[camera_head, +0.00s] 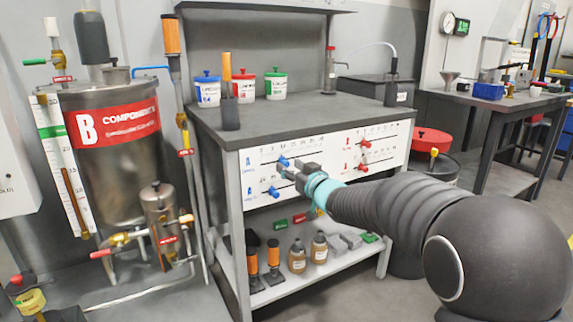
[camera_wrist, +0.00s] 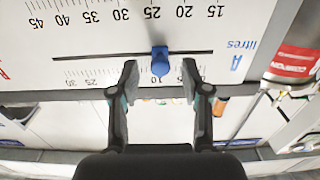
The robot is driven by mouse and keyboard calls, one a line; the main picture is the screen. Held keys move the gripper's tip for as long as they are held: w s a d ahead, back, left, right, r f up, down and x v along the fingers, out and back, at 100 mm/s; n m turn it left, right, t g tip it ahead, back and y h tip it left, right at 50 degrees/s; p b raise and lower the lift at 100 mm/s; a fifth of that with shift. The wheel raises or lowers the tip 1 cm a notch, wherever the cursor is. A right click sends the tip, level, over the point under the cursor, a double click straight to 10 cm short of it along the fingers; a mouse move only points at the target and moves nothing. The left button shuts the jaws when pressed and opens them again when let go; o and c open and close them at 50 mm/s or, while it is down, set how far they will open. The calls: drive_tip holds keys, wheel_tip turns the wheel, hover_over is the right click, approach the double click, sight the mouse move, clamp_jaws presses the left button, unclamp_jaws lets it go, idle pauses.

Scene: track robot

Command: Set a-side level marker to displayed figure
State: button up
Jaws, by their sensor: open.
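The white panel (camera_head: 325,150) on the workbench front carries printed scales, two blue markers at left and two red markers (camera_head: 365,143) at right. My gripper (camera_head: 287,170) is at the upper blue marker (camera_head: 283,162); the lower blue marker (camera_head: 273,191) is below it. In the wrist view the picture is upside down: a blue marker (camera_wrist: 160,62) sits in a dark slot, beside blue "A" and "litres" lettering. My open gripper (camera_wrist: 159,75) has a finger on each side of it, with gaps. The marker is near the printed 25 and 20. A small green display (camera_head: 462,27) is at upper right, unreadable.
Several lidded tubs (camera_head: 240,86) stand on the workbench (camera_head: 300,116). Bottles (camera_head: 297,257) and blocks are on its lower shelf. A steel tank (camera_head: 115,150) marked B is at left. A red-topped drum (camera_head: 432,142) stands to the right.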

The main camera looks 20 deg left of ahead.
drive_tip(key=shift+x, duration=1.15)
clamp_jaws()
drive_tip(key=shift+w+d, duration=0.1)
